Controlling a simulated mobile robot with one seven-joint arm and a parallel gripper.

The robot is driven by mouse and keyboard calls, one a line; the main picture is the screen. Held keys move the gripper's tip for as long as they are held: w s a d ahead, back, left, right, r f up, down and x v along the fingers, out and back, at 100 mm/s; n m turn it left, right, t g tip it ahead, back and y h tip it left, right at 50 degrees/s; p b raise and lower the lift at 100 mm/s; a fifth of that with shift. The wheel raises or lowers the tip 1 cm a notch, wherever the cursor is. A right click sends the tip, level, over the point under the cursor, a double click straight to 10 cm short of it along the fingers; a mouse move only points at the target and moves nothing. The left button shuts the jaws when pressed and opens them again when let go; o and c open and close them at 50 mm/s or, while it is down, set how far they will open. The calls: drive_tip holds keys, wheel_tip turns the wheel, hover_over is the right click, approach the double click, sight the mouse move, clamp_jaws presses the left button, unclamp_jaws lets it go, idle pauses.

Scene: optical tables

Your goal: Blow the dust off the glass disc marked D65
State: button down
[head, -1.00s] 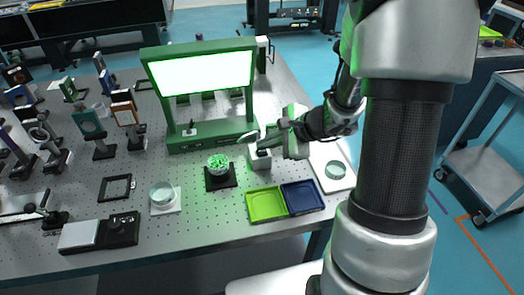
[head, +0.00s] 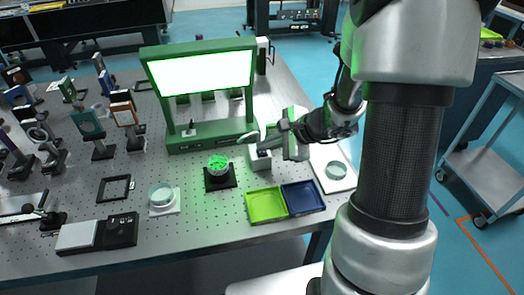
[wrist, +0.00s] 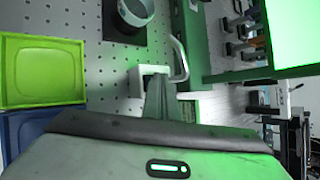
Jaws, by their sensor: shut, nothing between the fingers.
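No D65 mark is legible in these frames. One glass disc (head: 162,195) lies on a white square pad near the front left. Another round glass piece (head: 335,171) lies on a white tray at the right. My gripper (head: 262,146) is at a small white block with a dark slot (head: 264,161), in front of the green light booth. In the wrist view my gripper's fingers (wrist: 158,92) are shut and empty, pointing at the white block (wrist: 140,78). Whether they touch it I cannot tell. No dust is discernible on either disc at this size.
A round holder with green glints (head: 218,166) sits on a black plate. A lime tray (head: 266,205) and a blue tray (head: 303,197) stand at the front. The green light booth (head: 205,143) is behind. Several optic mounts crowd the left.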

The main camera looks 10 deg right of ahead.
drive_tip(key=shift+r+p, duration=0.45)
drive_tip(key=shift+r, duration=0.35)
wheel_tip(320, 180, up, 5)
drive_tip(key=p, duration=0.3)
drive_tip(key=shift+p, duration=0.3)
idle(0.4)
wheel_tip(320, 180, up, 7)
drive_tip(key=n+g+p, duration=0.1)
drive_tip(key=n+p, duration=0.1)
drive_tip(key=n, duration=0.2)
hover_over(266, 154)
drive_tip(key=s+a, duration=0.3)
drive_tip(key=a, duration=0.1)
drive_tip(key=s+a+r+n+g+p, duration=0.1)
drive_tip(key=s+a+r+n+p, duration=0.15)
drive_tip(key=s+r+n, duration=0.4)
drive_tip(key=s+d+r+n+h+p, duration=0.2)
drive_tip(key=s+r+n+h, duration=0.1)
drive_tip(key=s+r+n, duration=0.1)
drive_tip(key=s+d+r+n+h+p, duration=0.2)
drive_tip(key=s+d+r+n+h, duration=0.1)
drive_tip(key=s+r, duration=0.4)
drive_tip(key=shift+s+d+r+n+t, duration=0.15)
drive_tip(key=shift+s+d+n+t, duration=0.25)
drive_tip(key=shift+s+n, duration=0.25)
